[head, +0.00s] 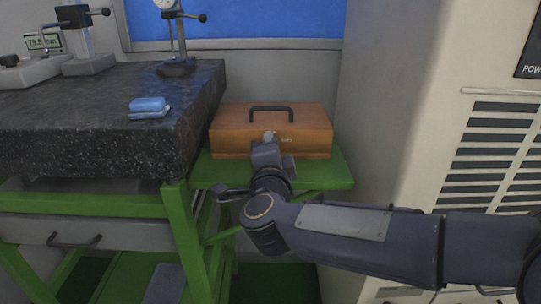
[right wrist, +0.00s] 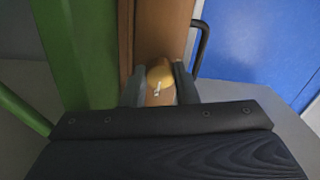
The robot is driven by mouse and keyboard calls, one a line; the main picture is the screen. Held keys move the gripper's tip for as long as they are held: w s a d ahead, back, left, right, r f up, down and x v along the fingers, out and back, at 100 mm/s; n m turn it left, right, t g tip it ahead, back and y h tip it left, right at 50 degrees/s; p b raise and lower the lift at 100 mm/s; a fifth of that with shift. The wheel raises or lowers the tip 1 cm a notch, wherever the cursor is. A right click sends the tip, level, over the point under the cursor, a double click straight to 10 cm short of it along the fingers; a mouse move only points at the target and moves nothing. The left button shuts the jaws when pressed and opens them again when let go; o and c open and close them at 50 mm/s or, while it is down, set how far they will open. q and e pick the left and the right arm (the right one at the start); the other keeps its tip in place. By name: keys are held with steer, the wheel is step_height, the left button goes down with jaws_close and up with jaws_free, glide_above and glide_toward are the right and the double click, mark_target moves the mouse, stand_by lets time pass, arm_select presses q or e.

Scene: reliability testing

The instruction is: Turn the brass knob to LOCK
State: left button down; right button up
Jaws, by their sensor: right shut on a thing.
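The brass knob (right wrist: 160,78) sits on the front face of a brown wooden box (head: 310,138). In the right wrist view it is round and yellowish with a pale mark on it. My right gripper (right wrist: 160,88) is shut on the knob, one finger on each side. In the head view my right gripper (head: 268,148) is at the middle of the box front and hides most of the knob. Small lettering (head: 287,140) shows beside it, too small to read. My left gripper is not in view.
The box has a black handle (head: 271,110) on its lid and stands on a green shelf (head: 325,172). A beige cabinet (head: 405,100) stands close on the right.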

steer(key=shift+f, duration=0.1)
stand_by(0.4)
steer(key=o, duration=1)
steer(key=s, duration=0.8)
steer(key=shift+w, duration=0.1)
